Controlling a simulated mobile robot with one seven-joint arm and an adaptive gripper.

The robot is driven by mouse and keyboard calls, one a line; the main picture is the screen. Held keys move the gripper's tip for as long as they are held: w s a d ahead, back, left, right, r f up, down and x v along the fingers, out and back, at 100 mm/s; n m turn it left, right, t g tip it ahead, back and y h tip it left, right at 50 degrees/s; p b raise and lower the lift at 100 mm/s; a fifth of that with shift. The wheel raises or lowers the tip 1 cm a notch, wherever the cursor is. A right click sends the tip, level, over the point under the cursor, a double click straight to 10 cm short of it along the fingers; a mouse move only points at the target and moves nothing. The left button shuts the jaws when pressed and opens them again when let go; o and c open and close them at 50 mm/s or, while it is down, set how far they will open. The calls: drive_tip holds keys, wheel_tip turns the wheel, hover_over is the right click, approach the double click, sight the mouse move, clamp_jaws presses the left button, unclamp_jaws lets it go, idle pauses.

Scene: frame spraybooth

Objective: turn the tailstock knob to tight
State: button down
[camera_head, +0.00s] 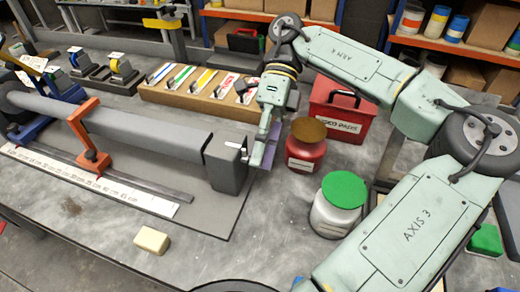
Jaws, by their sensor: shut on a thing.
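A grey tailstock block (228,163) stands at the right end of a long grey tube (150,130) on a bench fixture. A small white lever (235,146) shows on the block's upper right. My gripper (259,156) points down at the right end face of the block and is shut on the tailstock knob there. The fingers and the steep view hide most of the knob, so its angle cannot be read. A purple plate (270,152) shows just behind the fingers.
A red jar (306,155) with a brown lid stands close right of my gripper. A green-lidded tin (338,210) and a red box (340,112) are farther right. An orange clamp (90,140) crosses the tube. A sponge-like block (152,240) lies in front on clear bench.

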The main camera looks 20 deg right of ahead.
drive_tip(key=shift+f+g+y, duration=0.15)
drive_tip(key=shift+g+y, duration=0.25)
drive_tip(key=shift+g, duration=0.2)
drive_tip(key=c, duration=1.3)
unclamp_jaws()
